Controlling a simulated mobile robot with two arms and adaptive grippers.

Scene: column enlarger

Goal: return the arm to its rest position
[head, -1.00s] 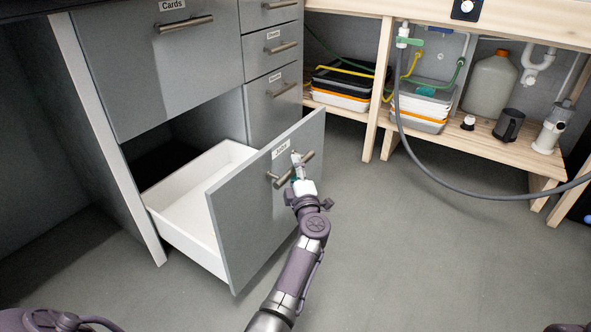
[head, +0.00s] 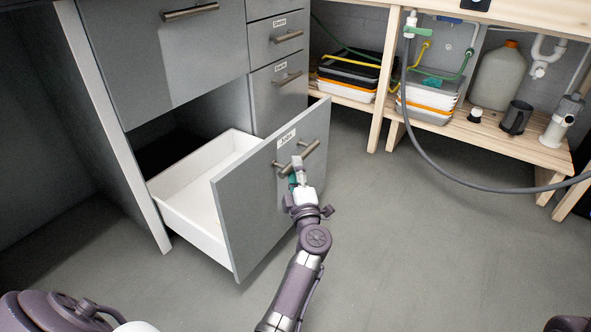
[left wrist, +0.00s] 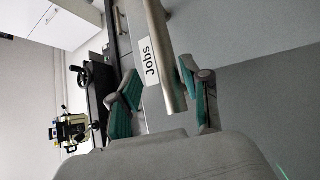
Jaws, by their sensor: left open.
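My left arm reaches up from the bottom middle of the head view to the front of an open drawer (head: 255,205) labelled Jobs. Its gripper (head: 298,170) is open at the drawer's bar handle (head: 312,148). In the left wrist view, the teal-padded fingers of the gripper (left wrist: 163,97) stand apart, with the end of the metal handle (left wrist: 163,50) showing between them. I cannot tell whether a finger touches the handle. The drawer is pulled well out, and the visible part of its white inside is empty. My right gripper is not in view.
Closed grey drawers (head: 280,95) stand above and behind the open one. A wooden shelf unit (head: 480,135) at the right holds trays (head: 428,100), a jug (head: 495,80) and a dark mug (head: 516,117). A grey hose (head: 440,172) hangs in front of it. The floor (head: 420,250) at the right is clear.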

